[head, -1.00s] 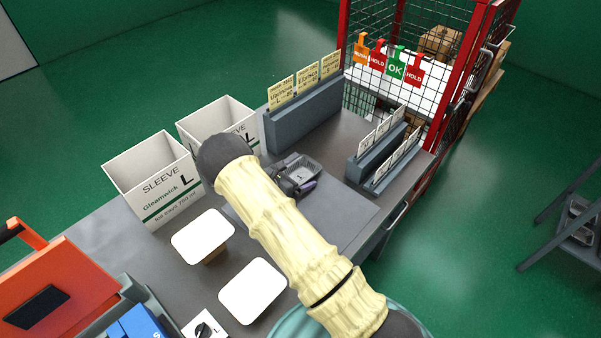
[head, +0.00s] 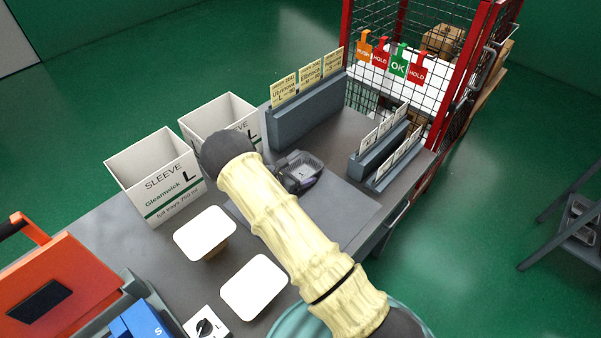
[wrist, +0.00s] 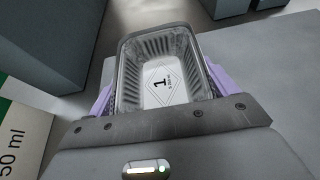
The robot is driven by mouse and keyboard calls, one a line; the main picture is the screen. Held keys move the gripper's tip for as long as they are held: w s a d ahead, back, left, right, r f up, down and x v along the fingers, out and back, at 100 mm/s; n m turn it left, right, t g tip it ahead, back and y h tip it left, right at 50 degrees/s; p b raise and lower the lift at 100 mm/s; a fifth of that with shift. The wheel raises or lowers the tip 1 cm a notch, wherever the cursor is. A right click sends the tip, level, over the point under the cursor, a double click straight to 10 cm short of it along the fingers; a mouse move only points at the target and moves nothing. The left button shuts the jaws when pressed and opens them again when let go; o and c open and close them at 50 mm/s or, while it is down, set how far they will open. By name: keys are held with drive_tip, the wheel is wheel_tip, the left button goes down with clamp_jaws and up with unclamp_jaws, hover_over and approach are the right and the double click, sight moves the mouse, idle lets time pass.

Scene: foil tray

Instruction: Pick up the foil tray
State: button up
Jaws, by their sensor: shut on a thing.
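The foil tray (head: 304,168) is a small, silver-grey rectangular tray with ribbed walls. In the wrist view the foil tray (wrist: 178,42) shows a flat base with a "1" and a diamond mark. My gripper (wrist: 160,88) has a purple finger on each side of it and is shut on the tray. In the head view my gripper (head: 298,180) is partly hidden behind my arm, over the grey work surface. I cannot tell exactly how high the tray is above the surface.
Two white sleeve boxes (head: 153,178) stand at the left. A dark card rack (head: 306,112) is behind the tray, and smaller racks (head: 382,152) are at the right. Two white-topped items (head: 205,232) stand in front. Bare table (head: 345,215) lies right of my arm.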

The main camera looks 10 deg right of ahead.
sight(298, 177)
drive_tip(key=shift+r, duration=0.15)
wheel_tip(298, 177, up, 10)
drive_tip(key=b, duration=0.2)
idle(0.7)
